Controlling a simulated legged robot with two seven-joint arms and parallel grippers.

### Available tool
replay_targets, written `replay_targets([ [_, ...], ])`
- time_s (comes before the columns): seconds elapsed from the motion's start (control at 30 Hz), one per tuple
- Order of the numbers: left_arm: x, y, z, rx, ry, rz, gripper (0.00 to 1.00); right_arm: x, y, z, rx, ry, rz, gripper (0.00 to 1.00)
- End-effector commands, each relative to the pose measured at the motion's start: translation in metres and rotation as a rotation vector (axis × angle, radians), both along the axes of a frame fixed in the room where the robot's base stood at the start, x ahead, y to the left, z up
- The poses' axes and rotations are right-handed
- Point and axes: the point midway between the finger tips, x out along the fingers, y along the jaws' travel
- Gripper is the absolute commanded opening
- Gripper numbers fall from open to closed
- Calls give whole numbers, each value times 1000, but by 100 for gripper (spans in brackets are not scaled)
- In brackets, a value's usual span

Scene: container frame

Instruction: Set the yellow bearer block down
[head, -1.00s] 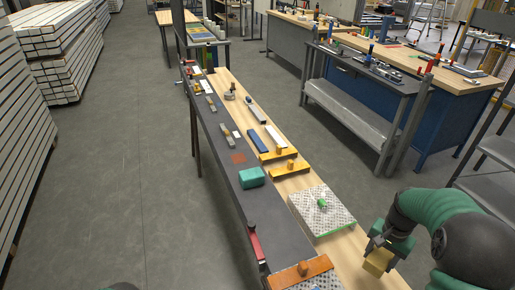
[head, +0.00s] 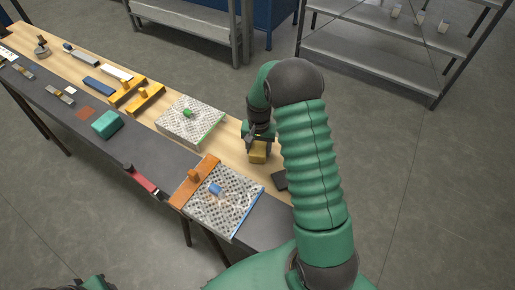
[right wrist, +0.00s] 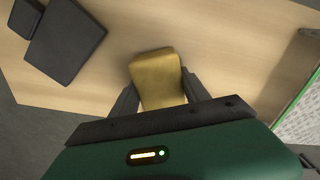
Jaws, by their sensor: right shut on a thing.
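The yellow bearer block (head: 258,152) is between the fingers of my right gripper (head: 258,142), over the wooden strip of the bench near its right edge. In the right wrist view the block (right wrist: 157,78) sits between the two dark fingers (right wrist: 158,100), with bare wood around it. My right gripper is shut on the block. I cannot tell whether the block touches the wood. My left gripper does not show clearly; only a bit of a green and dark arm part is at the bottom left.
A perforated plate with a green knob (head: 188,122) lies left of the block. Another plate with a blue knob (head: 225,203) and an orange bar (head: 194,180) lie nearer. A dark flat piece (head: 280,180) is close by; it also shows in the right wrist view (right wrist: 64,40).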

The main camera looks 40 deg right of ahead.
Motion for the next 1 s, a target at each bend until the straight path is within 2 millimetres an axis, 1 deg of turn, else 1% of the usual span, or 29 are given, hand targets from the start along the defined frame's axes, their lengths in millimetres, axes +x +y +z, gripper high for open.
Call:
replay_targets([
  [0.03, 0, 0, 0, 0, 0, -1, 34, 0, 0, -1, 0, 0, 0, 57],
  [0.17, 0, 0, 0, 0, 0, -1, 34, 0, 2, 1, -4, 0, 0, 74],
  [0.2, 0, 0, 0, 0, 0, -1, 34, 0, 3, 1, -4, 0, 1, 76],
  [0.47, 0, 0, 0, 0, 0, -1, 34, 1, 5, 3, -7, -1, 0, 76],
  [0.57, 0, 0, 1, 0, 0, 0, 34, 1, 3, 10, -5, -3, 1, 76],
  [0.67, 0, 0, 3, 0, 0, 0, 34, 1, 2, 29, -5, -4, 1, 76],
  [0.9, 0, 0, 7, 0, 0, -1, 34, 1, 2, 91, -6, -6, 0, 76],
  [1.0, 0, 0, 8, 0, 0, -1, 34, 1, 3, 110, -5, -4, 0, 76],
])
